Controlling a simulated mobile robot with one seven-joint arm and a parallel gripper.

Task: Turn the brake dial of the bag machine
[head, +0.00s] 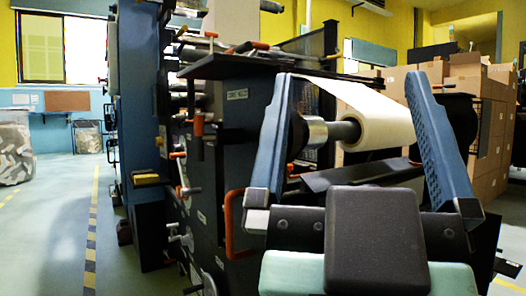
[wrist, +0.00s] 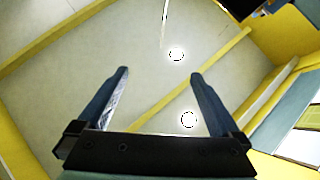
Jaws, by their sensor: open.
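The bag machine (head: 230,110) is a dark blue and black unit filling the middle of the head view. Several levers with orange grips stick out of the machine. I cannot tell which part is the brake dial; it may be hidden behind my arm. My gripper (head: 355,85) is open and empty, its two blue fingers pointing up in front of the roll. In the wrist view my gripper (wrist: 160,73) faces the ceiling, with nothing between its fingers.
Stacked cardboard boxes (head: 468,85) stand at the right behind the roll. An orange bar handle (head: 231,225) juts from the machine beside my arm. The floor (head: 55,230) at the left is open, with a yellow and black line. A wrapped bale (head: 14,150) stands at the far left.

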